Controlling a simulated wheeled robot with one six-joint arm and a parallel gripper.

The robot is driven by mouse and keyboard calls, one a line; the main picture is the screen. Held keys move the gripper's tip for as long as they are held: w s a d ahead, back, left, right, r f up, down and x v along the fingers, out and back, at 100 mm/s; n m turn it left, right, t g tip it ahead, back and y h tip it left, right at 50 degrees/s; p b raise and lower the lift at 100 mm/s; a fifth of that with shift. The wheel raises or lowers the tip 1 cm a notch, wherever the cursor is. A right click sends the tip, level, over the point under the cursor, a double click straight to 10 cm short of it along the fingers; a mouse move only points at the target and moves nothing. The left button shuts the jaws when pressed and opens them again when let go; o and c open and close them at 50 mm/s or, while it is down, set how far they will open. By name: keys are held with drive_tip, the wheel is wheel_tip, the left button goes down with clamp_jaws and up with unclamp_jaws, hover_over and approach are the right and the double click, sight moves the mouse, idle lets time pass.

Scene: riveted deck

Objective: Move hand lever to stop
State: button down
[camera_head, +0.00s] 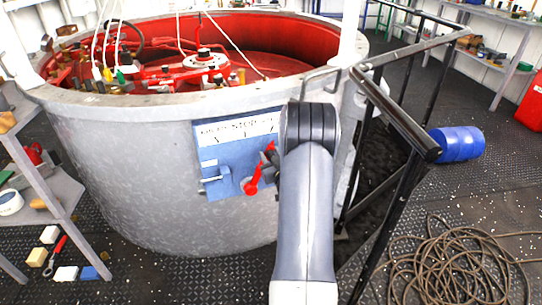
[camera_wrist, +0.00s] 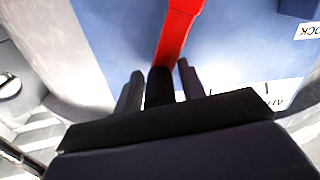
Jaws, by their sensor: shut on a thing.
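The hand lever (camera_head: 255,178) is red and sits on a blue panel (camera_head: 215,160) on the side of a round grey tank. It tilts up and to the right from its pivot. A white label strip (camera_head: 237,130) with black lettering and marks runs above it; the word STOP seems to be in its middle, and my arm covers its right end. My gripper (camera_head: 269,157) is at the lever's upper end. In the wrist view, the red lever arm (camera_wrist: 177,35) ends in a dark grip (camera_wrist: 160,84) held between my two fingers.
A black handrail (camera_head: 395,115) stands close on the right of my arm. A coiled rope (camera_head: 455,265) and a blue barrel (camera_head: 457,144) lie on the deck beyond it. A grey shelf (camera_head: 45,190) with small items stands at left. The tank (camera_head: 150,190) has a red interior.

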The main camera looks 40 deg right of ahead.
drive_tip(key=shift+w+a+r+n+b, duration=0.25)
drive_tip(key=shift+a+n+b, duration=0.45)
drive_tip(key=shift+a+b, duration=0.4)
drive_tip(key=shift+w+a+r+n+b, duration=0.1)
drive_tip(key=shift+w+a+n+b, duration=0.3)
drive_tip(key=shift+a+n+b, duration=0.6)
drive_tip(key=shift+w+a+r+n+b, duration=0.3)
drive_tip(key=shift+a+b, duration=0.45)
drive_tip(key=shift+b, duration=0.7)
drive_tip(key=shift+w+a+r+n+b, duration=0.15)
drive_tip(key=shift+w+a+n+b, duration=0.05)
drive_tip(key=shift+a+n+b, duration=0.35)
drive_tip(key=c, duration=1.2)
unclamp_jaws()
drive_tip(key=p+v, duration=0.1)
drive_tip(key=v, duration=0.9)
drive_tip(key=shift+s+a+p, duration=0.15)
drive_tip(key=shift+s+p, duration=0.2)
